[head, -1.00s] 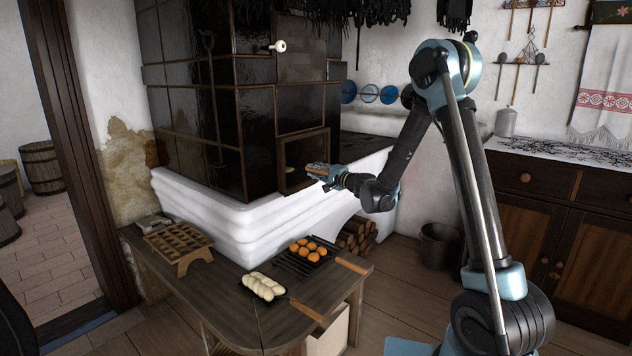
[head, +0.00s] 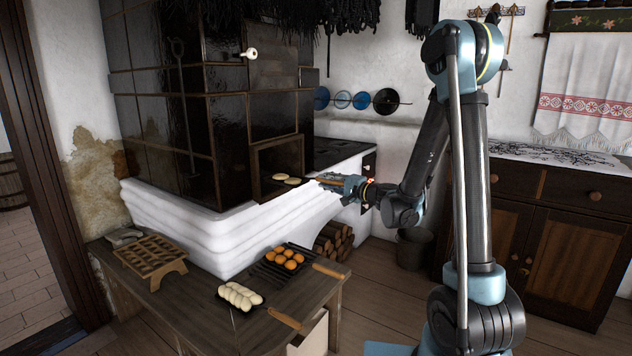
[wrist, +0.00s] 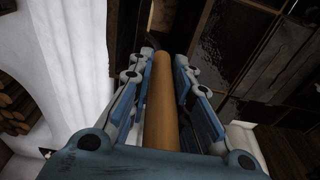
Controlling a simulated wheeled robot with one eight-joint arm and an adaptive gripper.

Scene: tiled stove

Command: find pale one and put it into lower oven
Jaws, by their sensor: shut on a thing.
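My gripper (head: 324,181) is just right of the lower oven opening (head: 280,155) in the black tiled stove. It is shut on a round wooden handle (wrist: 162,105), which runs forward between the fingers in the wrist view. Pale flat pieces (head: 292,181) show at the bottom of the opening, in line with my gripper. What they rest on is too small to tell, and so is whether they are fully inside. On the bench, a dark pan holds pale rolls (head: 240,296). Behind it, a dark rack holds several browned buns (head: 284,259).
The wooden bench (head: 190,310) stands in front of the stove's white ledge (head: 185,225). A wooden grid stand (head: 152,256) is at its left. Wooden handles of the pan (head: 285,318) and rack (head: 328,271) stick out rightward. Firewood (head: 335,240) lies under the ledge; a cabinet (head: 560,220) stands right.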

